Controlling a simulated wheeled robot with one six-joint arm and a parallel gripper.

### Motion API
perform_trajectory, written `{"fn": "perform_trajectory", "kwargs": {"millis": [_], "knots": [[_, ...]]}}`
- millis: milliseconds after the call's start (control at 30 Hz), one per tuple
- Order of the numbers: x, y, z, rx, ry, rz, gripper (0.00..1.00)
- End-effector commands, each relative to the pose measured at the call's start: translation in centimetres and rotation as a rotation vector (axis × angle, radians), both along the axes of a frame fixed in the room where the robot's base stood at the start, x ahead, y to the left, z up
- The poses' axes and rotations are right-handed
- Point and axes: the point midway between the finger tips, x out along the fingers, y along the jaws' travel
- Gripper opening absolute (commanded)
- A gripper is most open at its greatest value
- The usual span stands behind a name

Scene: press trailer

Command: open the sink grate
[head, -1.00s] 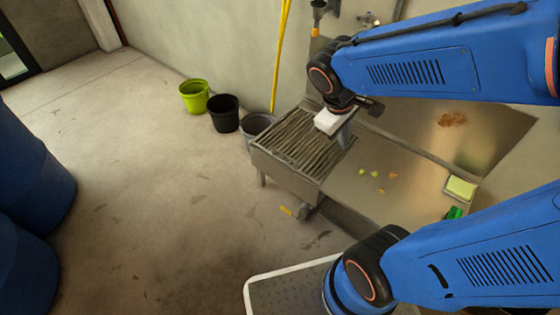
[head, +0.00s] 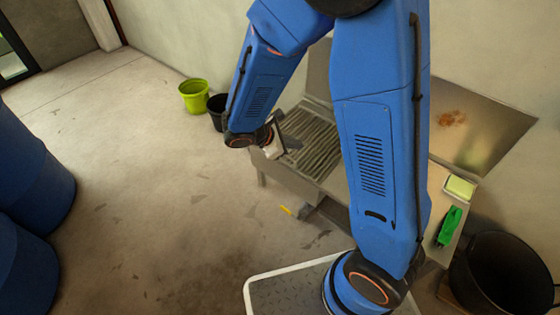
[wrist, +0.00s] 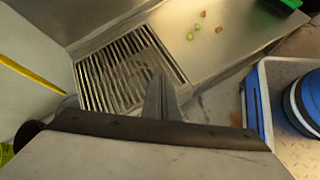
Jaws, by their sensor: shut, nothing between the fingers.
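The sink grate (head: 316,142) is a panel of slim parallel metal bars. It lies flat over the left end of the steel sink unit, and part of it is hidden behind my arm in the head view. In the wrist view the whole grate (wrist: 110,70) shows in its recess, except where my fingers overlap its near right part. My gripper (head: 281,146) is at the front left edge of the grate in the head view. Its fingers (wrist: 163,98) are shut together and empty. I cannot tell whether they touch the grate.
The steel counter (wrist: 215,45) beside the grate bears several small food scraps. A yellow sponge (head: 460,188) and a green object (head: 449,226) lie at its right end. A lime bucket (head: 194,96) and a black bucket (head: 216,104) stand left.

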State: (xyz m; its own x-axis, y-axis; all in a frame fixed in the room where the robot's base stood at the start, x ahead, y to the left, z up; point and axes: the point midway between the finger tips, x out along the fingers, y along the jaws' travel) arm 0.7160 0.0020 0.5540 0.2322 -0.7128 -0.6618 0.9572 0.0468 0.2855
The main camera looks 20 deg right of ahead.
Motion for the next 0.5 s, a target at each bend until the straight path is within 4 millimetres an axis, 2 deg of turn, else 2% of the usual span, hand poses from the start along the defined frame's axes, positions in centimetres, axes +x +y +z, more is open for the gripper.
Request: {"fn": "perform_trajectory", "kwargs": {"millis": [300,500], "knots": [[2.7,5.5,-7.0,-0.185,0.123,0.302,0.00],[3.5,8.5,-10.9,-0.275,0.182,0.463,0.00]]}}
